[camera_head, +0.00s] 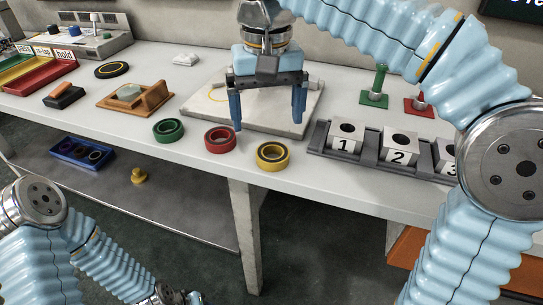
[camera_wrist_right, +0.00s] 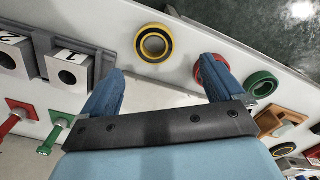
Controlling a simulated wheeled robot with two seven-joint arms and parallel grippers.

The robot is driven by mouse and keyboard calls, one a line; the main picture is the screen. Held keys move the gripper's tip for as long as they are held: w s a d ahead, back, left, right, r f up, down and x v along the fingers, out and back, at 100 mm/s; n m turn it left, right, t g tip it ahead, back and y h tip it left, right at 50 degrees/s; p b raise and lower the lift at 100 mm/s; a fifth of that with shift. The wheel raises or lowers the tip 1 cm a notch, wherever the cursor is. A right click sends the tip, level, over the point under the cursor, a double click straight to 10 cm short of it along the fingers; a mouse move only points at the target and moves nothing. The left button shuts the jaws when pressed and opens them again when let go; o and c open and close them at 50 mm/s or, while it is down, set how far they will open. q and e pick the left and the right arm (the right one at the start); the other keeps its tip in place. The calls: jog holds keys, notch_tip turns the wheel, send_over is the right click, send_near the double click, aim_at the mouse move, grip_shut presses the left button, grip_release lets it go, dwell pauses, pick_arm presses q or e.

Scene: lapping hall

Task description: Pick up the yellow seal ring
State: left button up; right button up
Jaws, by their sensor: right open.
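The yellow seal ring (camera_head: 272,156) lies flat near the front edge of the white bench, right of a red ring (camera_head: 219,139) and a green ring (camera_head: 168,130). My right gripper (camera_head: 267,119) is open and empty, above the bench and behind the yellow ring in the head view. In the right wrist view, the yellow ring (camera_wrist_right: 139,42) lies beyond the open fingertips (camera_wrist_right: 162,68), apart from them. The red ring (camera_wrist_right: 203,70) is partly hidden behind one finger there. My left arm is low at the bottom left; its gripper fingers do not show.
A grey rack (camera_head: 317,137) with numbered blocks stands right of the yellow ring. A pale flat plate (camera_head: 205,108) lies under and behind my right gripper. Green (camera_head: 375,88) and red (camera_head: 418,102) stands are at the back right. A wooden tray (camera_head: 153,101) is left.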

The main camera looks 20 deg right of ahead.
aim_at(272, 144)
jog(key=f, duration=0.2)
jog(key=f+b, duration=0.1)
jog(key=f, duration=0.4)
jog(key=shift+s+d+f, duration=0.1)
jog(key=shift+s+d, duration=0.1)
jog(key=shift+d, duration=0.2)
jog(key=shift+c, duration=0.2)
jog(key=c, duration=1.1)
